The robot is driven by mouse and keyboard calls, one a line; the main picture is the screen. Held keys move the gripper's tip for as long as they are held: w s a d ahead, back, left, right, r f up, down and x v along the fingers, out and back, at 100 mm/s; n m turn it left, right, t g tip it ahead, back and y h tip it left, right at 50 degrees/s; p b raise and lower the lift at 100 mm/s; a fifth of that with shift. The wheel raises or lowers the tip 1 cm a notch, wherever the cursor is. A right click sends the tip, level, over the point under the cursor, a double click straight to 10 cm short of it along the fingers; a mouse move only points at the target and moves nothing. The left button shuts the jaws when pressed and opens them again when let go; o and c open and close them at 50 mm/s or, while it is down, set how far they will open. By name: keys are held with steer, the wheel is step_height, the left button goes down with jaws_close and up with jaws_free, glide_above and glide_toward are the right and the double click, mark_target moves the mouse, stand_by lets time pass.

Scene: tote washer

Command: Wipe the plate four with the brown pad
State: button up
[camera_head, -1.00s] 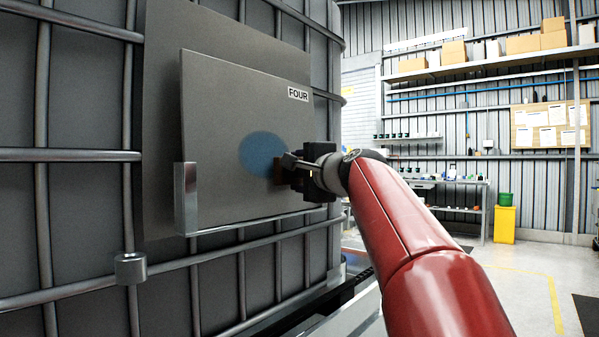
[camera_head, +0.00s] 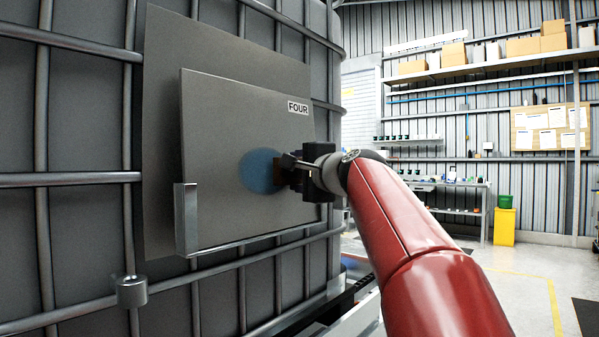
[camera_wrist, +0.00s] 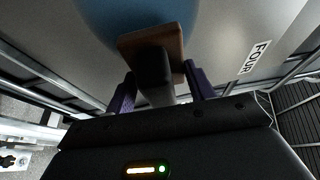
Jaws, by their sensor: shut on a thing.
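Plate four (camera_head: 230,120) is a grey upright panel with a "FOUR" label at its upper right, fixed in front of a caged tank. A blue round patch (camera_head: 257,172) is on its face, right of the middle; in the wrist view the blue patch (camera_wrist: 135,15) shows at the top. My gripper (camera_head: 290,168) is at the right part of the plate. It is shut on the handle of the brown pad (camera_wrist: 150,42). The pad lies at the edge of the blue patch, against or very near the plate; contact cannot be told. My gripper partly hides the pad in the head view.
A metal bracket (camera_head: 186,218) holds the plate's lower left corner. Cage bars (camera_head: 70,180) of the tank surround the plate. Shelves, a bench (camera_head: 450,185) and a yellow bin (camera_head: 504,227) stand far back right, with open floor before them.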

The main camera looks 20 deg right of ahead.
steer(key=shift+a, duration=0.15)
steer(key=shift+s+a+p, duration=0.1)
steer(key=shift+s+a, duration=0.95)
steer(key=shift+a, duration=0.4)
steer(key=shift+s+a+p, duration=0.15)
steer(key=shift+s+a, duration=0.95)
steer(key=shift+a, duration=0.4)
steer(key=shift+s+a+p, duration=0.1)
steer(key=shift+s+a, duration=0.95)
steer(key=shift+a, duration=0.4)
steer(key=shift+r, duration=0.1)
steer(key=shift+r, duration=1.6)
